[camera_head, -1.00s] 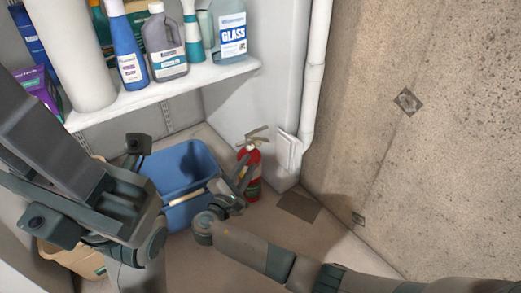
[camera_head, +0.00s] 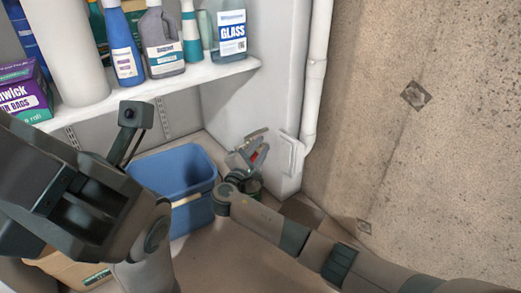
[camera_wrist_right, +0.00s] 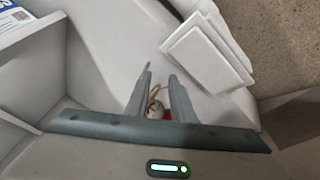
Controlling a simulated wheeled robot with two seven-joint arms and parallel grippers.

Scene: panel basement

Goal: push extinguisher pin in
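The fingers are apart; I cannot tell whether either touches the extinguisher. The pin itself cannot be made out clearly. My left gripper (camera_head: 75,210) is large at the left, its fingers not clearly visible.
A blue bin (camera_head: 172,172) stands left of the right gripper. A white shelf (camera_head: 160,92) with bottles is above it. A white wall box (camera_head: 289,155) and pipe (camera_head: 315,80) are close on the right, beside the concrete wall (camera_head: 430,150). A cardboard box (camera_head: 60,268) is at lower left.

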